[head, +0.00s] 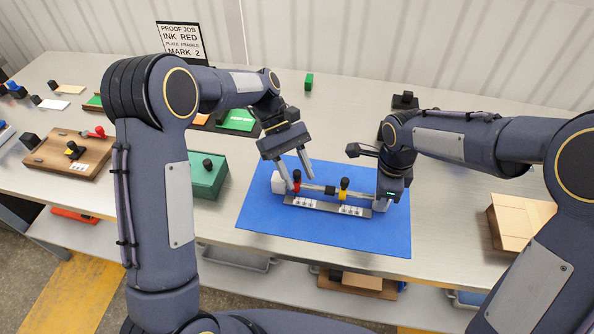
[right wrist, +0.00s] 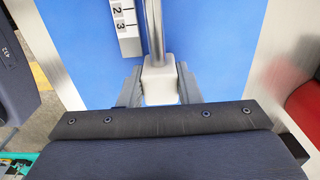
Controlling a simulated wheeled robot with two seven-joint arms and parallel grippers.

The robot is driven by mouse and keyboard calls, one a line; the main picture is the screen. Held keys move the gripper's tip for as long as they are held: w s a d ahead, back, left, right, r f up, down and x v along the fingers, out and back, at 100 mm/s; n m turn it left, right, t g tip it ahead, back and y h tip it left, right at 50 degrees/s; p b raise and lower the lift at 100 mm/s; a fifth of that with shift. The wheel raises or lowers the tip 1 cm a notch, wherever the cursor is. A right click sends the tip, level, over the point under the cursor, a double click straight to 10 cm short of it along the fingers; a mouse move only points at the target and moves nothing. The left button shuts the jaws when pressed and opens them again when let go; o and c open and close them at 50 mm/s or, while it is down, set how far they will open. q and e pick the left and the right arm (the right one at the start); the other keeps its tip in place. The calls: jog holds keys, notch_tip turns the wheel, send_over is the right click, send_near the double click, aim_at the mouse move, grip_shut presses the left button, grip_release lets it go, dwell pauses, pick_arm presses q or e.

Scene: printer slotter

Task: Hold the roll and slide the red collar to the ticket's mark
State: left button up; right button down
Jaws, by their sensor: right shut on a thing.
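A metal roll (head: 318,188) lies on the blue mat (head: 262,222), with a red collar (head: 297,181) near its left end and a yellow collar (head: 344,186) right of a black middle piece (head: 330,190). A numbered scale strip (head: 328,206) runs along its front; the marks 2 and 3 show in the right wrist view. My left gripper (head: 302,182) is open, its fingers on either side of the red collar; contact is unclear. My right gripper (right wrist: 158,88) is shut on the roll's white end block (right wrist: 159,70). The ticket (head: 181,41) reads INK RED, MARK 2.
A green box with a black knob (head: 207,178) stands left of the mat. A cardboard box (head: 508,222) sits at the right edge.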

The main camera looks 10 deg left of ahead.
pick_arm(q)
grip_shut()
jog(key=shift+d, duration=1.35)
grip_release()
jog(key=shift+a, duration=0.1)
jog(key=shift+r, duration=0.1)
jog(key=v, duration=1.2)
pick_arm(e)
jog(key=c, duration=1)
grip_release()
